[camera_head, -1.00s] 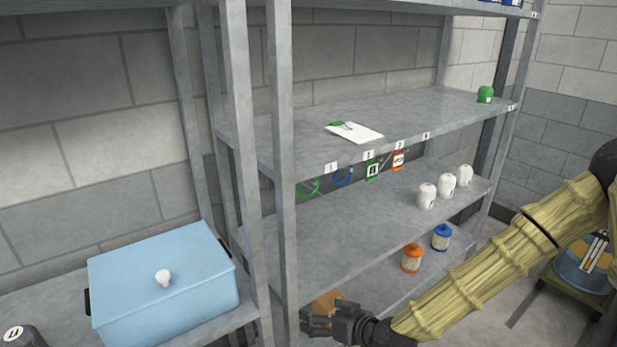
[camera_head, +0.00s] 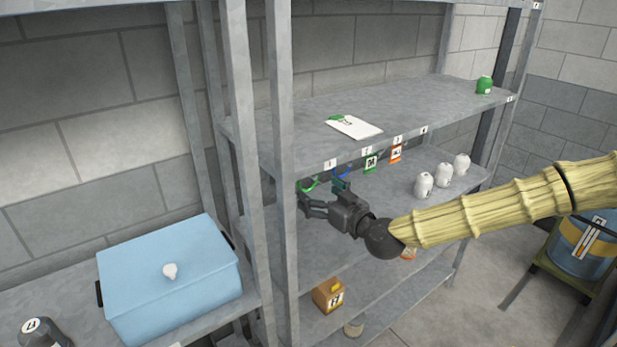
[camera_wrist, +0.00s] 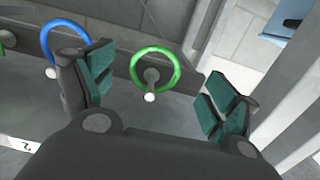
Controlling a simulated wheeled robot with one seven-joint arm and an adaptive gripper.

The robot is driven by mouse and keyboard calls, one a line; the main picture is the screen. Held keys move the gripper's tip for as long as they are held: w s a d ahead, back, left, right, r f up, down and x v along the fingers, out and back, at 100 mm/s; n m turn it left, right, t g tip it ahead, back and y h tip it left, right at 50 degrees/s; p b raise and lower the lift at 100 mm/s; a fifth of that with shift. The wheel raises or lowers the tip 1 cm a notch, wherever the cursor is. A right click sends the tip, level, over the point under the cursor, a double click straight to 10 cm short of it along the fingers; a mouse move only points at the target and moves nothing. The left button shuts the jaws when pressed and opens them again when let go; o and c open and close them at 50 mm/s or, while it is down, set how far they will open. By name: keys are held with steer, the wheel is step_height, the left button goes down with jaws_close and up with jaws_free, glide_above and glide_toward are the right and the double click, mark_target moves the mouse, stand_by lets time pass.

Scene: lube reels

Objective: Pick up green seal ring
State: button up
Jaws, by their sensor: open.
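The green seal ring (camera_wrist: 155,70) hangs on a peg with a white tip in the wrist view. It shows between my two open fingers, beyond their tips, and I see no contact. In the head view the green ring (camera_head: 309,185) is a small arc under the front edge of the upper shelf, beside the left post. My gripper (camera_head: 308,205) is just below it there, and its open fingers (camera_wrist: 155,92) with teal pads are empty. A blue seal ring (camera_wrist: 64,40) hangs to the left in the wrist view, partly behind my left finger.
Shelf posts (camera_head: 283,180) stand close to the left of my gripper. Green and orange tags (camera_head: 371,164) hang to the right. Several white bottles (camera_head: 443,174) stand on the middle shelf. A light-blue box (camera_head: 170,275) sits at lower left.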

steer(key=shift+r+p+x, duration=0.15)
steer(key=shift+p+x, duration=0.65)
steer(key=shift+x, duration=0.65)
steer(key=shift+r+p+x, duration=0.1)
steer(key=shift+p+x, duration=0.7)
steer(key=shift+x, duration=0.65)
steer(key=shift+d, duration=0.15)
steer(key=shift+c, duration=0.3)
steer(key=c, duration=0.7)
